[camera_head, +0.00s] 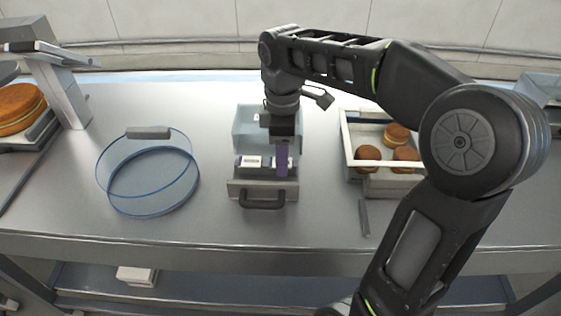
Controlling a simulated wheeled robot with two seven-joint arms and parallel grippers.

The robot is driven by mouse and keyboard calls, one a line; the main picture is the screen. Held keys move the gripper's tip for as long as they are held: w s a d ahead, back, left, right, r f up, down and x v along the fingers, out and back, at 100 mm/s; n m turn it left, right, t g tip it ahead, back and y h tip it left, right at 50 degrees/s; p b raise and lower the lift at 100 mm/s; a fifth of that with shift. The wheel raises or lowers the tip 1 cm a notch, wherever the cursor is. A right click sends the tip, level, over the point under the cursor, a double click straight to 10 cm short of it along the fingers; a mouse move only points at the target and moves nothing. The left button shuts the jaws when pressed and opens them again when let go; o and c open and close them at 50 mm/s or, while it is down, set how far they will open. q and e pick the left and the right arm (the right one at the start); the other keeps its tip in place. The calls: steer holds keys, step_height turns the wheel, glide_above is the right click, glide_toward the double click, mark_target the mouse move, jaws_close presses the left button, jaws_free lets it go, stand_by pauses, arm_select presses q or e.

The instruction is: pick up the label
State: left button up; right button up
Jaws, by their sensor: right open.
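A small pale rectangle with faint marks, which looks like the label (253,162), lies on a dark block in an open grey drawer-like holder (245,190) with a dark handle at its front. My right gripper (282,165) points down into this holder, just right of the label. It is open, and a purple part shows at its fingers. I cannot tell whether a finger touches the block. The gripper's far side is hidden. My left gripper is not in view.
A clear round container with a blue rim (150,212) stands left of the holder. A white tray (348,150) with several brown round pastries is to the right, partly behind my arm. A grey stand and a large brown round (18,108) are far left. The front counter is mostly clear.

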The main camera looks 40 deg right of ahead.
steer(key=shift+f, duration=0.25)
stand_by(0.3)
steer(key=shift+c, duration=0.5)
steer(key=c, duration=0.8)
steer(key=shift+r, duration=0.5)
step_height(320, 180, up, 3)
step_height(320, 180, up, 7)
steer(key=p, duration=0.6)
steer(key=shift+f, duration=0.2)
steer(key=shift+a, duration=0.2)
